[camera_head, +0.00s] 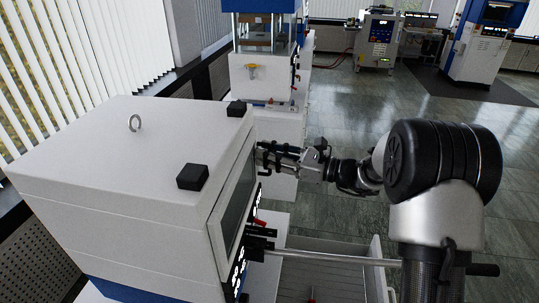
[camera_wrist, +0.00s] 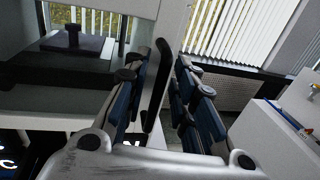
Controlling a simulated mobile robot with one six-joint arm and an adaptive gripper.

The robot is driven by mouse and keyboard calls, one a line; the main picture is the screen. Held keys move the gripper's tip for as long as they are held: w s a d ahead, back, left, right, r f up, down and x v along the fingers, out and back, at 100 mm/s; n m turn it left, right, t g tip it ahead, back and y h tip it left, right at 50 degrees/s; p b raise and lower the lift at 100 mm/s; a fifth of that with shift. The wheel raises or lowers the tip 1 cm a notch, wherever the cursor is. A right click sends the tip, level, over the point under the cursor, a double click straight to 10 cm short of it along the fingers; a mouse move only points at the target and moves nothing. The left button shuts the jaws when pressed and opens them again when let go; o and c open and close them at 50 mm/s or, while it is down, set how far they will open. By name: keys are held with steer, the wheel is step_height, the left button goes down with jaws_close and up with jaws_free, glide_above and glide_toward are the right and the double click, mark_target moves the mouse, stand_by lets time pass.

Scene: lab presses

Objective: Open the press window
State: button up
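The press (camera_head: 110,165) is a white box-shaped machine at the left of the head view. Its window (camera_head: 238,203) is a dark pane in a pale frame on the side facing my arm, and looks closed. My gripper (camera_head: 268,158) is at the far edge of this window. In the wrist view, a black upright handle (camera_wrist: 156,88) is on the window's white frame. My gripper's two dark blue and black fingers (camera_wrist: 163,80) are apart, one on each side of the handle. I cannot tell whether either finger touches it.
A second white and blue press (camera_head: 268,75) stands just behind. A grey tray-like surface (camera_head: 330,275) lies below my arm. Blinds and a wall line the left. Open tiled floor (camera_head: 350,115) lies to the right, with more machines (camera_head: 378,40) far back.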

jaws_close()
stand_by(0.6)
